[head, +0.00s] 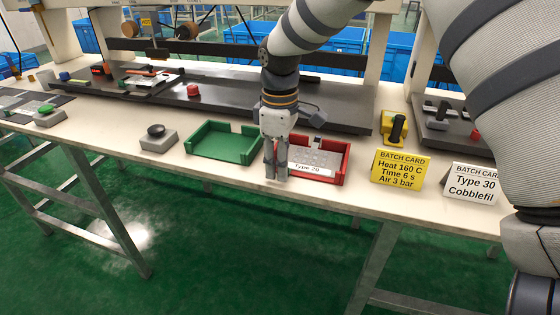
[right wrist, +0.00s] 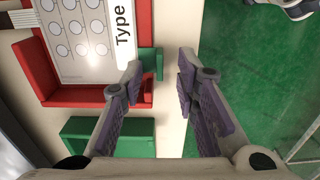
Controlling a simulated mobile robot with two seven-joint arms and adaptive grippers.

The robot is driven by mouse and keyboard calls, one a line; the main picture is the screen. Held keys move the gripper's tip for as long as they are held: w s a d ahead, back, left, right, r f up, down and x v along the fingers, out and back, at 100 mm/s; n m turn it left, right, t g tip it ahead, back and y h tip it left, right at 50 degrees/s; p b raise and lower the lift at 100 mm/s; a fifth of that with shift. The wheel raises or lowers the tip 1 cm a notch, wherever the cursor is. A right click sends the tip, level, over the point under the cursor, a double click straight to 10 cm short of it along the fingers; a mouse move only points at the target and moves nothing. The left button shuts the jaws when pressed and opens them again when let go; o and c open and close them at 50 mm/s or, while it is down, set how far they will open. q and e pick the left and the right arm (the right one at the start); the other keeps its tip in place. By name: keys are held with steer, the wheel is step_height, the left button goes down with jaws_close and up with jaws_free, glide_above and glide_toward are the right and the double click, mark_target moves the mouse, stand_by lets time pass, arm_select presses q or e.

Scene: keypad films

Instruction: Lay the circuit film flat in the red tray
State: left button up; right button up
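The circuit film (head: 315,160) is a pale sheet with a grid of round keys and a white label reading "Type 20". It lies within the red tray (head: 341,168), label toward the front edge, and looks flat; it also shows in the right wrist view (right wrist: 80,38). My right gripper (head: 277,176) points down at the tray's front left corner and hides part of it. In the right wrist view my right gripper (right wrist: 160,88) has its fingers apart with nothing between them. A small green tab (right wrist: 151,62) shows by one finger, at the label end. My left gripper is out of view.
A green tray (head: 222,141) stands left of the red one. A grey box with a black button (head: 157,137) is farther left. A yellow batch card (head: 400,169) and a white one (head: 471,183) stand to the right. The bench front edge is close.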

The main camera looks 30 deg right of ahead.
step_height(320, 180, up, 12)
stand_by(0.4)
